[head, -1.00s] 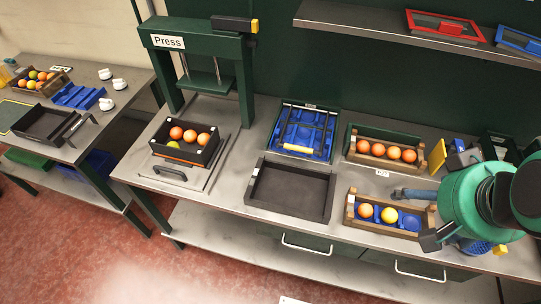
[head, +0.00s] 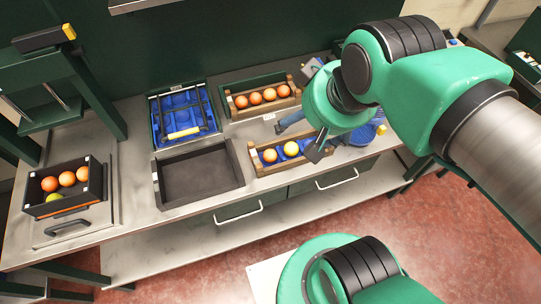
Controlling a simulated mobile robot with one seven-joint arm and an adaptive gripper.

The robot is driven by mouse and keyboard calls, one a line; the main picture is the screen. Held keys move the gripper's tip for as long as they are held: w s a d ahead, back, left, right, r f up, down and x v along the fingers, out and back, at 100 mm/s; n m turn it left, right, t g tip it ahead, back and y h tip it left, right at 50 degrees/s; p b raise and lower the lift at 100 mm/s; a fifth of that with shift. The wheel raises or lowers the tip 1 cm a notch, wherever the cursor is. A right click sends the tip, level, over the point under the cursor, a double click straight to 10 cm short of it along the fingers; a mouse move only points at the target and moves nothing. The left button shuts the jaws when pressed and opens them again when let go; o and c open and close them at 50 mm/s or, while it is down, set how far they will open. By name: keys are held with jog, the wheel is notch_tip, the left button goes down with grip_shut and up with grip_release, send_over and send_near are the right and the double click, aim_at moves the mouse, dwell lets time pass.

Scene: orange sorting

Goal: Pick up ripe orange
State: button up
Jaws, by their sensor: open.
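The back wooden crate (head: 231,104) holds a row of several oranges (head: 270,95). My gripper (head: 308,113) is at the right end of these crates, apart from the visible fruit. One dark finger shows by the front crate's right end. The gripper is open, and I see nothing held in it. My arm hides the counter behind it.
A black box (head: 58,208) with several fruits, one yellow-green, stands on the press at the left. An empty dark tray (head: 198,175) is left of the front crate. A blue tray (head: 182,115) with a yellow-handled frame lies behind it. Drawer handles (head: 238,212) stick out below the counter.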

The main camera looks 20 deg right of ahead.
jog(key=c, duration=1)
jog(key=m+g+p, duration=0.6)
jog(key=m, duration=0.5)
send_over(270, 152)
notch_tip(270, 152, down, 20)
jog(key=f, duration=0.1)
jog(key=shift+w, duration=0.1)
jog(key=shift+f, duration=0.1)
jog(key=shift+f+b, duration=0.4)
jog(key=shift+f, duration=3.8)
